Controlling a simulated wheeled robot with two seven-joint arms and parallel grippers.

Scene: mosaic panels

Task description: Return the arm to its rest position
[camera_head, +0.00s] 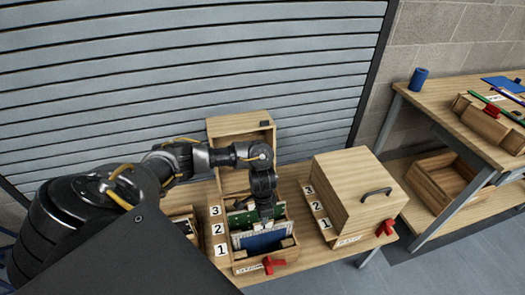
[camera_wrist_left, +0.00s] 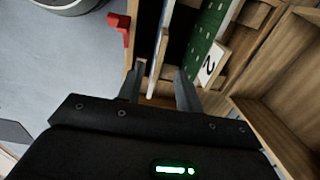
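My left arm comes in from the left, and its gripper (camera_head: 266,217) points down at the open wooden box with slots (camera_head: 241,262). A blue panel (camera_head: 265,241) stands in the front slot and a green panel (camera_head: 240,217) stands behind it. In the left wrist view the two fingers of my left gripper (camera_wrist_left: 160,70) are spread apart. The thin pale edge of a panel (camera_wrist_left: 157,50) shows between them, with a gap to the right finger. The green panel (camera_wrist_left: 204,38) is right of the fingers. My right gripper is in neither view.
Number labels 1, 2 and 3 (camera_head: 218,229) run along the box's side. A closed wooden box with a handle (camera_head: 350,185) stands to the right. An open wooden case (camera_head: 232,126) stands behind. A second table (camera_head: 445,100) is at far right, with a blue cup (camera_head: 418,79).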

